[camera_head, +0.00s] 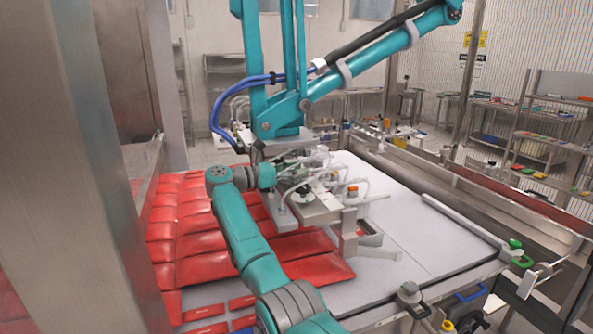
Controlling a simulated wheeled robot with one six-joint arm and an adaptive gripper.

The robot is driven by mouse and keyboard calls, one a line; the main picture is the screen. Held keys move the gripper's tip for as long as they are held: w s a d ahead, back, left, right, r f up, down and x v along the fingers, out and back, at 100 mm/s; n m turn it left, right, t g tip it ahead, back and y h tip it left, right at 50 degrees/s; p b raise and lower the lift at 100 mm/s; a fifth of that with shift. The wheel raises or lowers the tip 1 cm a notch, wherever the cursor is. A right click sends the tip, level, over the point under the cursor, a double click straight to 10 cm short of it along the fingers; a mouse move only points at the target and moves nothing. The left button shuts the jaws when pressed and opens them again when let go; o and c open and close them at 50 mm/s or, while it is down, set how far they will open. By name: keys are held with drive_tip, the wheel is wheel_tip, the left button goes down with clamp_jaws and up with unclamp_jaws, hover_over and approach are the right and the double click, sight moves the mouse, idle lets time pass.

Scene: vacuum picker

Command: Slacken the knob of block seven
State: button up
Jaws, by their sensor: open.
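The vacuum picker head (318,208) is a grey metal frame with clear hoses and suction parts, low over the white table. A dark round knob (303,191) sits on its near part, and an orange-topped fitting (352,189) is further right. No block numbers are readable, so I cannot tell which is block seven. My teal arm (245,238) reaches up from the bottom edge and bends right at the wrist. My gripper (294,166) is a small dark shape beside the picker head, open. Its fingertips are hard to make out among the hoses, and contact with a knob cannot be told.
Red packs (185,228) cover the left of the white table (405,218). The picker's own teal arm (262,60) and blue hoses (228,95) hang above. A steel post (75,150) blocks the left. Clamps (408,293) line the front edge. The table's right half is mostly clear.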

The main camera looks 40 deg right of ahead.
drive_tip(key=shift+c, duration=0.2)
clamp_jaws()
idle(0.3)
drive_tip(key=c, duration=0.8)
unclamp_jaws()
drive_tip(key=shift+w+a+n+t, duration=0.1)
drive_tip(key=shift+w+n+t, duration=0.1)
drive_tip(key=shift+n+t, duration=0.75)
drive_tip(key=shift+w+n+t, duration=0.2)
drive_tip(key=shift+n+t, duration=0.35)
drive_tip(key=shift+t, duration=0.8)
drive_tip(key=shift+c, duration=0.2)
drive_tip(key=shift+o, duration=0.2)
drive_tip(key=o, duration=0.8)
drive_tip(key=shift+a, duration=0.1)
drive_tip(key=shift+o, duration=0.2)
drive_tip(key=a, duration=1.1)
drive_tip(key=shift+s+a, duration=0.25)
drive_tip(key=shift+a, duration=0.15)
